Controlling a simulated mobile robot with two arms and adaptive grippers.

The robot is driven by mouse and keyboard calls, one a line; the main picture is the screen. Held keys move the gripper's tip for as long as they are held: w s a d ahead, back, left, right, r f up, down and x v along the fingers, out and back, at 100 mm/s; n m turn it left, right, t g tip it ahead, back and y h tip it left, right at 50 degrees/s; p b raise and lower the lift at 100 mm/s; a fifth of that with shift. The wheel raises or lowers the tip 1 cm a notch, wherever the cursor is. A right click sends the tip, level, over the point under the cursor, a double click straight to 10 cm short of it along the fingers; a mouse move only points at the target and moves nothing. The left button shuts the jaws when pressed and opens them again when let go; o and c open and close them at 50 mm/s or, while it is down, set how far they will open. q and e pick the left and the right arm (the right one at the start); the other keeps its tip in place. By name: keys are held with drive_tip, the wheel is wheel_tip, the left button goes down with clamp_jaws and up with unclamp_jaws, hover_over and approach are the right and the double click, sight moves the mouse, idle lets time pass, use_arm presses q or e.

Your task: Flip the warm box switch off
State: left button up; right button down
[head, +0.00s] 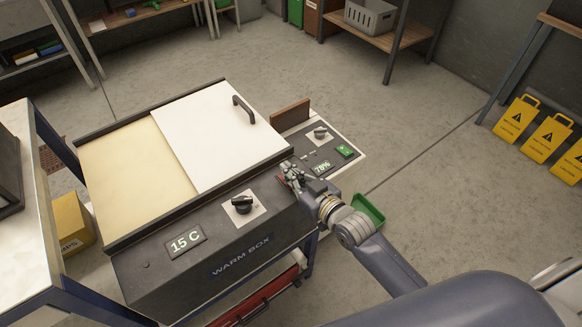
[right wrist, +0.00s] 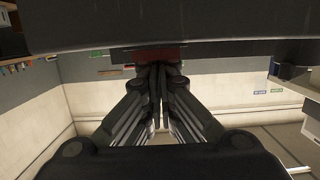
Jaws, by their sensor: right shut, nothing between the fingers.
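The warm box (head: 150,285) is a dark grey case with a white sliding lid (head: 225,135) and a "15 C" display (head: 186,241). A black knob (head: 241,204) on a pale plate sits on its sloped front. My right gripper (head: 288,174) is shut and empty at the right end of this front panel. A small red patch shows beside its fingertips; a dark red part (right wrist: 148,56) also shows just beyond the fingers (right wrist: 158,68) in the right wrist view. I cannot tell if it is the switch, or whether the fingers touch it. My left gripper is out of view.
A second unit (head: 335,160) with a "78%" display, a knob and a green switch stands right behind the box. A table (head: 30,240) is close on the left. A green bin (head: 368,210) is below my right forearm. Yellow caution signs (head: 517,120) stand far right; floor between is clear.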

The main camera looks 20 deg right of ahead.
drive_tip(key=shift+w+r+p, duration=0.1)
drive_tip(key=shift+r+p, duration=0.25)
drive_tip(key=shift+p, duration=0.1)
wheel_tip(320, 180, up, 4)
drive_tip(key=p, duration=0.3)
drive_tip(key=shift+w+f, duration=0.15)
drive_tip(key=shift+f, duration=0.1)
drive_tip(key=r+v, duration=0.1)
drive_tip(key=v, duration=0.9)
drive_tip(key=shift+a+b, duration=0.2)
drive_tip(key=shift+b, duration=0.25)
drive_tip(key=shift+w, duration=0.15)
